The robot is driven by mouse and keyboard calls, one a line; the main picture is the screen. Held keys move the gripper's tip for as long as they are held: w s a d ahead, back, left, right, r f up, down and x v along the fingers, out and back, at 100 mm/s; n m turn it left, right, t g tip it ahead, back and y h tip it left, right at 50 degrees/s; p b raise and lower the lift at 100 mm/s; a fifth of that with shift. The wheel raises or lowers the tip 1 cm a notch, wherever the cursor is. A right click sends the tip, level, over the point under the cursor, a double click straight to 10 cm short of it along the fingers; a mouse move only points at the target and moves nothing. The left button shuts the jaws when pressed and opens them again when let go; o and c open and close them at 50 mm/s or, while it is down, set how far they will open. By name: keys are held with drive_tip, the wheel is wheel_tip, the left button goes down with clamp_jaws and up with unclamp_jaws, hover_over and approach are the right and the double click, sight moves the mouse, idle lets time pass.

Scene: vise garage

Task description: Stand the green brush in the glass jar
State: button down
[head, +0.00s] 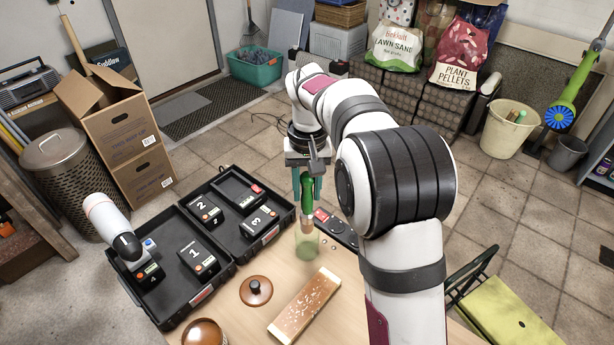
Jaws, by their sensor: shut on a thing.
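The green brush (306,193) hangs upright, handle up and bristles down. My gripper (307,172) is shut on its handle, with teal fingers on either side. The glass jar (307,246) stands on the wooden table directly below my gripper. The brush's pale lower end shows at or just inside the jar's mouth; I cannot tell how deep it is or whether it touches the glass.
A black case (232,274) with numbered battery packs lies open left of the jar. A brown lid (256,290), a wooden board (304,305) and a brown bowl (205,334) lie nearer. A dark device (338,230) sits right of the jar.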

sight(307, 206)
drive_tip(key=shift+f, duration=2.5)
drive_tip(key=shift+c, duration=2.3)
unclamp_jaws()
wheel_tip(307, 206, up, 15)
drive_tip(key=shift+d+r, duration=0.1)
drive_tip(key=shift+r, duration=0.35)
